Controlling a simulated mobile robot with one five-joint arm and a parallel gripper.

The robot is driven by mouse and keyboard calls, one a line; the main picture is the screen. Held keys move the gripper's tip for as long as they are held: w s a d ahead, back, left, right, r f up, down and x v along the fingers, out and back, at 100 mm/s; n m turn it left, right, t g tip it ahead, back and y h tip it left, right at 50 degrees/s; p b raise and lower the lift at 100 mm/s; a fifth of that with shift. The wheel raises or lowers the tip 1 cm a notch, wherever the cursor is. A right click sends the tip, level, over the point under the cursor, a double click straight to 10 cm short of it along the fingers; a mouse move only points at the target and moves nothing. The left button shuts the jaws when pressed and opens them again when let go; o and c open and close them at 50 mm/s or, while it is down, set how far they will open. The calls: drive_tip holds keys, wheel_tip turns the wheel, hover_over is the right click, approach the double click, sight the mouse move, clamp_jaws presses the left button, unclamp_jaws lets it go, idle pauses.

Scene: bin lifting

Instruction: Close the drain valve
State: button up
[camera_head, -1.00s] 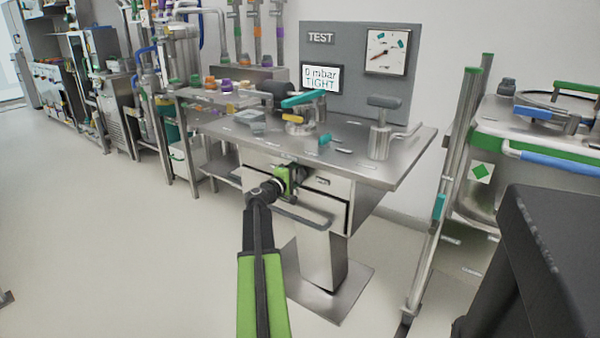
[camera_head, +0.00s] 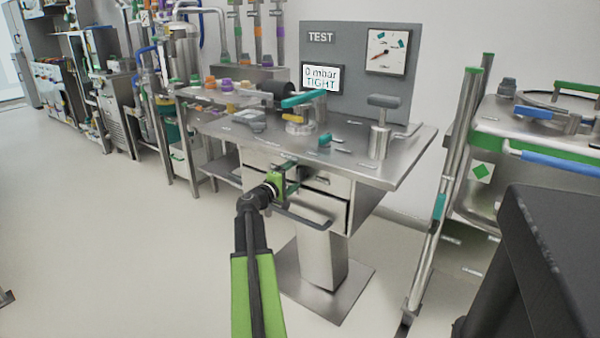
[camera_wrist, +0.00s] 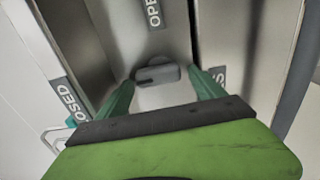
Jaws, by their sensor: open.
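My gripper (camera_head: 293,176) is at the front of the steel test bench, just below the worktop edge. In the wrist view my gripper (camera_wrist: 164,80) is open, with its two teal fingers apart. A grey knob-like handle (camera_wrist: 157,74) shows in the gap between the fingertips, and I see no grip on it. It may be the drain valve's handle; I cannot tell for sure. An "OPEN" label (camera_wrist: 153,14) is above it and a "CLOSED" label (camera_wrist: 70,100) is to the left. In the head view my gripper hides the handle.
The bench (camera_head: 405,165) carries fittings and a teal-handled part (camera_head: 303,100). The screen (camera_head: 321,78) reads "0 mbar TIGHT". A drawer handle (camera_head: 300,217) sticks out near my gripper. A vessel with a blue rail (camera_head: 550,158) stands at right. The floor at left is clear.

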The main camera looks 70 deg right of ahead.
drive_tip(key=v, duration=1.3)
drive_tip(key=shift+a, duration=0.2)
